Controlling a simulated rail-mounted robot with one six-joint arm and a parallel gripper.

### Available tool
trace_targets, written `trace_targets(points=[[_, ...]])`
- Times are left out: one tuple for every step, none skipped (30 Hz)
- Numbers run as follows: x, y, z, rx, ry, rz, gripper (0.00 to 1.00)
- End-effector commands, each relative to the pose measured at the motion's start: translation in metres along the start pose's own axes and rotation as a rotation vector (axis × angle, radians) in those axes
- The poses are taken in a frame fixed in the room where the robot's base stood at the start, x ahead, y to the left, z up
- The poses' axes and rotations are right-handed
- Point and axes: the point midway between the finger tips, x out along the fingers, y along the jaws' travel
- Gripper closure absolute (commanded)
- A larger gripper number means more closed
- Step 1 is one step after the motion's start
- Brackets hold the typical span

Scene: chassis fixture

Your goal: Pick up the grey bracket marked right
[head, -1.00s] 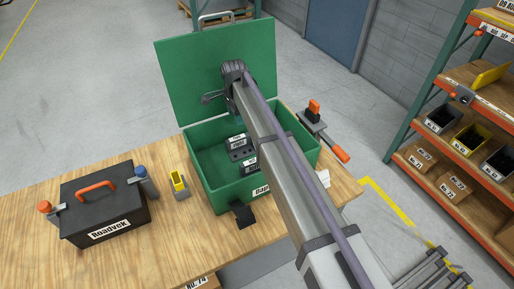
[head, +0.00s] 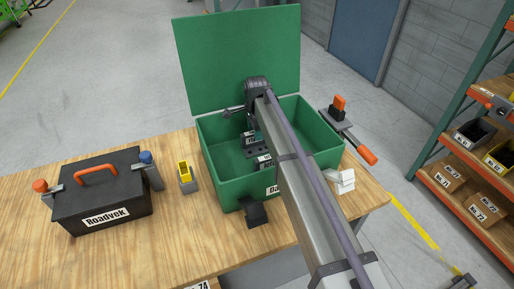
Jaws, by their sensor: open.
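Two dark grey brackets with white labels lie inside the open green box: a farther bracket (head: 249,152) and a nearer one (head: 264,168) partly behind my arm. The label print is too small to read, so I cannot tell which is marked right. My arm reaches over the box's front wall. Its wrist is above the box's rear part, over the brackets. My gripper (head: 233,112) is mostly hidden by the wrist; a small dark part shows at its left. It is open, and I see nothing held.
The green box (head: 212,172) has its lid (head: 238,60) raised at the back. A black toolbox (head: 100,205), a yellow-and-grey block (head: 186,177), a black piece (head: 254,212), an orange-handled clamp (head: 350,130) and a white block (head: 341,181) surround it. Shelving (head: 460,180) stands at right.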

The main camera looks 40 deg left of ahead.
Motion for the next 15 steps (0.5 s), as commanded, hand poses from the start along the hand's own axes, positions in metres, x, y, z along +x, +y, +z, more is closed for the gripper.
trace_targets(points=[[0.0159,0.0001,0.0001,0.000,0.000,0.000,0.46],[0.0167,0.0002,0.0001,0.000,0.000,0.000,0.46],[0.0159,0.0002,0.0001,0.000,0.000,0.000,0.46],[0.0144,0.0002,0.0001,0.000,0.000,0.000,0.46],[0.0130,0.0002,0.0001,0.000,0.000,0.000,0.46],[0.0120,0.0002,0.0001,0.000,0.000,0.000,0.46],[0.0118,0.0002,0.0001,0.000,0.000,0.000,0.46],[0.0118,0.0002,0.0001,0.000,0.000,0.000,0.46],[0.0117,0.0002,0.0001,0.000,0.000,0.000,0.49],[0.0117,0.0002,0.0001,0.000,0.000,0.000,0.52],[0.0117,0.0002,0.0001,0.000,0.000,0.000,0.54],[0.0117,0.0002,0.0000,0.000,0.000,0.000,0.58],[0.0117,0.0002,0.0000,0.000,0.000,0.000,0.61],[0.0117,0.0002,0.0000,0.000,0.000,0.000,0.64],[0.0117,0.0002,0.0000,0.000,0.000,0.000,0.68]])
